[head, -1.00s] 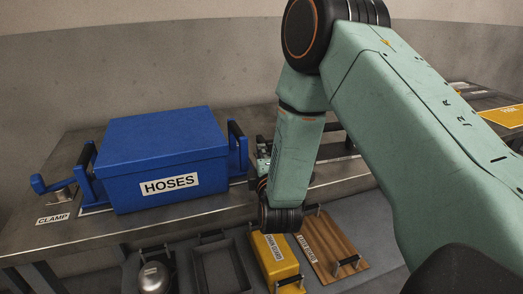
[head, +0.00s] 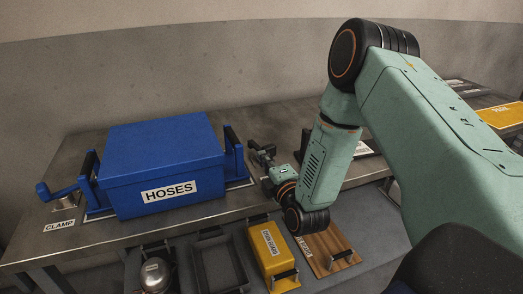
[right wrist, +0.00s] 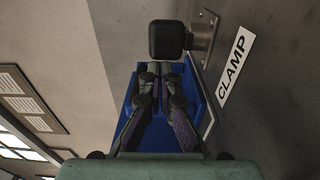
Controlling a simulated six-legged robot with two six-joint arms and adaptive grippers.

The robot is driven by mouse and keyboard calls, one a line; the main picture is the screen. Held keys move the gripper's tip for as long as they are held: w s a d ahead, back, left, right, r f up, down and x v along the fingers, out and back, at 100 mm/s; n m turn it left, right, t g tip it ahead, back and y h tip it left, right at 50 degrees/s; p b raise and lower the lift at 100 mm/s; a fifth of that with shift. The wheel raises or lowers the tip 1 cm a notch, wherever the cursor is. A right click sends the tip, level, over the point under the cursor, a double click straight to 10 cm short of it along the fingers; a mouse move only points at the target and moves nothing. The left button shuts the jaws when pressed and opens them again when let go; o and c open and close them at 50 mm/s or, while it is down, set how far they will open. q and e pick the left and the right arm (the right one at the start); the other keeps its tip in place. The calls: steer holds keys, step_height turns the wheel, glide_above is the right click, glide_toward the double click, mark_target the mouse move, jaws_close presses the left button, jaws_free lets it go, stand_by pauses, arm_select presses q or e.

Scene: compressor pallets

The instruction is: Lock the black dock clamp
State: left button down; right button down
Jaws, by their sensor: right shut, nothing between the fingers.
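The black dock clamp shows in the right wrist view as a black block-like handle (right wrist: 171,40) on a metal post and plate. A white CLAMP label (right wrist: 236,66) lies beside it. My right gripper (right wrist: 159,70) is shut and empty, its fingertips just short of the black handle in that picture; I cannot tell whether they touch. In the head view my right gripper (head: 260,152) is at the right side of the blue HOSES box (head: 165,160), and dark clamp parts there cannot be told from the fingers. My left gripper is not in view.
A blue lever clamp (head: 62,194) stands at the box's left with its own CLAMP label (head: 59,225). Below the bench edge are a metal round-topped part (head: 155,275), an empty dark tray (head: 217,268), a yellow block (head: 272,256) and a wooden board (head: 328,250).

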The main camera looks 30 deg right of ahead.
mark_target(275, 146)
steer(key=d+n+y+p, duration=0.1)
steer(key=y+p, duration=0.1)
steer(key=d+n+y+p, duration=0.1)
steer(key=y+p, duration=0.1)
steer(key=s+d+n+y+p, duration=0.1)
steer(key=n+y+p, duration=0.1)
steer(key=shift+r, duration=0.25)
steer(key=shift+d+n+y+p, duration=0.2)
steer(key=shift+n+y+p, duration=0.1)
steer(key=shift+y+p, duration=0.3)
steer(key=shift+d+f+n+g+y+p, duration=0.1)
steer(key=shift+d+n+g+y+p, duration=0.1)
steer(key=shift+d+n+y, duration=0.3)
steer(key=shift+d+f+n+g+y+p, duration=0.15)
steer(key=shift+n+y, duration=0.15)
steer(key=shift+y, duration=0.4)
steer(key=n+y, duration=0.1)
steer(key=d+n+g+y, duration=0.1)
steer(key=y, duration=0.1)
steer(key=shift+w+g, duration=0.1)
steer(key=shift+g, duration=0.15)
steer(key=shift+w+d, duration=0.25)
steer(key=shift+d, duration=0.5)
steer(key=shift+w+d+r, duration=0.1)
steer(key=shift+d+r, duration=0.15)
steer(key=shift+d, duration=0.1)
